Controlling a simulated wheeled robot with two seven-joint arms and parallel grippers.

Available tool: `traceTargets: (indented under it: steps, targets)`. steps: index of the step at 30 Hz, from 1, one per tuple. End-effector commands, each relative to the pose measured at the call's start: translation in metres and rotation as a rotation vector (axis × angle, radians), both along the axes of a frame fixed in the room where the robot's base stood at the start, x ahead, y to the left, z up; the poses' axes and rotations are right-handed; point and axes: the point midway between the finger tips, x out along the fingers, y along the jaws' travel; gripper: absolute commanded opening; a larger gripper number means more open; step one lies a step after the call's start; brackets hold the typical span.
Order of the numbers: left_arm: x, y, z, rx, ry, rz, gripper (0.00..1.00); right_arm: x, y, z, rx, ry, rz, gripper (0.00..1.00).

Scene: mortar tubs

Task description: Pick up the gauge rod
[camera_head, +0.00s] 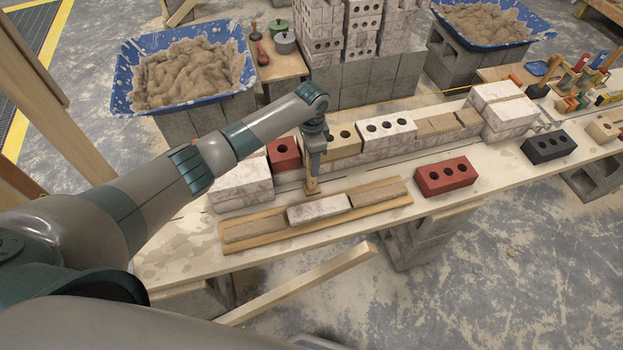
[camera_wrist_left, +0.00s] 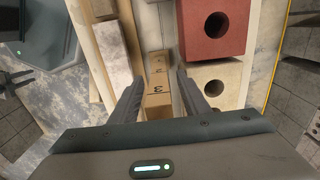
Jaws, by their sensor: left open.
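The gauge rod (camera_wrist_left: 158,72) is a narrow wooden strip with dark numbers and lines, seen in the left wrist view between and beyond my fingers. My left gripper (camera_wrist_left: 160,85) is open, with one finger on each side of the rod. I cannot tell whether either finger touches it. In the head view my left gripper (camera_head: 312,178) points down over the bench between the brick wall and the wooden tray. A small piece of wood (camera_head: 312,188), apparently the rod, shows at its tips; the rest is hidden.
A row of bricks, including a cream holed brick (camera_head: 345,147), stands close behind my gripper. A wooden tray (camera_head: 268,239) with several bricks lies in front. A loose red brick (camera_head: 446,176) sits to the right. A blue mortar tub (camera_head: 124,84) stands behind.

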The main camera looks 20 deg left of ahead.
Motion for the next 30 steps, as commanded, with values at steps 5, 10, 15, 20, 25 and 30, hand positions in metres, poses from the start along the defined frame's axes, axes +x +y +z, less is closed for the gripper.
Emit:
traceTargets:
  steps: [5, 10, 15, 20, 25, 30]
  targets:
    - [0.000, 0.000, 0.000, 0.000, 0.000, 0.000, 0.14, 0.000, 0.000, 0.000, 0.000, 0.000, 0.000, 0.31]
    - [0.000, 0.000, 0.001, 0.000, -0.001, 0.000, 0.00, 0.000, 0.000, 0.000, 0.000, 0.000, 0.000, 0.31]
    - [0.000, 0.000, 0.001, 0.000, -0.001, 0.000, 0.00, 0.000, 0.000, 0.000, 0.000, 0.000, 0.000, 0.31]
    - [0.001, 0.000, 0.004, -0.001, -0.002, 0.000, 0.00, 0.000, 0.000, -0.002, 0.000, 0.000, 0.000, 0.31]
    - [0.002, 0.000, 0.017, -0.001, -0.004, -0.002, 0.00, 0.000, 0.000, -0.008, 0.000, 0.000, 0.000, 0.31]
    - [0.001, -0.004, 0.042, -0.002, -0.005, -0.004, 0.00, 0.000, 0.000, -0.018, 0.000, 0.000, 0.000, 0.31]
